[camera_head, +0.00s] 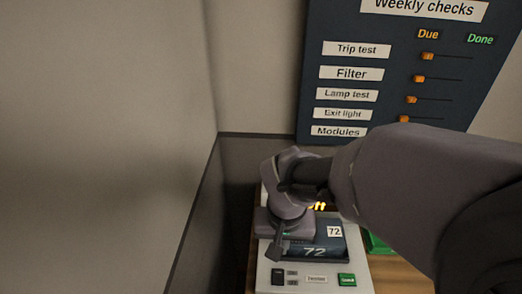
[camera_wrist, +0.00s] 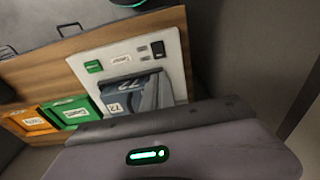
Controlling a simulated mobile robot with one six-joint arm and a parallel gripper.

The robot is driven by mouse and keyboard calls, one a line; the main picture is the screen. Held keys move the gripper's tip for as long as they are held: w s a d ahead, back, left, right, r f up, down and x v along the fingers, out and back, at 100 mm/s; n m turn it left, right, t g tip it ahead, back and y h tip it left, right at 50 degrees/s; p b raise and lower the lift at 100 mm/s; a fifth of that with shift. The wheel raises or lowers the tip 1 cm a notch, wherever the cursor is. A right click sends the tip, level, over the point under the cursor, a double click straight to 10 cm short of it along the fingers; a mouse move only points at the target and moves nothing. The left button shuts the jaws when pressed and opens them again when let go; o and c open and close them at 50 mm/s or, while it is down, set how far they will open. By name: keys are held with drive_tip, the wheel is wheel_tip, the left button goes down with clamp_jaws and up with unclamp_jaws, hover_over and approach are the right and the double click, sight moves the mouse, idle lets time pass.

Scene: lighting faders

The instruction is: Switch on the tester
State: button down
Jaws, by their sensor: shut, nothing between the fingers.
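The tester is a pale panel (camera_head: 318,287) on a wooden bench, and it also shows in the wrist view (camera_wrist: 172,40). A blue-grey unit marked 72 (camera_head: 322,251) sits in it. Amber lettering ending in "ff" (camera_head: 318,206) glows behind the unit, partly hidden by my arm. A black rocker switch (camera_head: 277,277) is at the panel's front left, and a green button (camera_head: 347,280) at its front right. In the wrist view the switch (camera_wrist: 158,48) and green button (camera_wrist: 93,66) are uncovered. My gripper (camera_head: 277,252) is shut and empty, over the unit's left side, behind the switch.
A dark "Weekly checks" board (camera_head: 388,52) with several orange sliders hangs on the back wall. A green bin (camera_wrist: 75,110) and an orange bin (camera_wrist: 35,122) stand beside the tester. A wall is close on the left in the head view.

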sight(278, 270)
drive_tip(key=f+b, duration=0.2)
drive_tip(key=f, duration=0.2)
drive_tip(key=w+f+b, duration=0.1)
drive_tip(key=f+b, duration=0.1)
drive_tip(key=f, duration=0.3)
drive_tip(key=f+b, duration=0.3)
drive_tip(key=f, duration=0.1)
drive_tip(key=shift+w+f, duration=0.35)
drive_tip(key=shift+f, duration=0.15)
drive_tip(key=shift+w+p, duration=0.1)
drive_tip(key=shift+p, duration=0.5)
drive_tip(key=shift+f, duration=0.1)
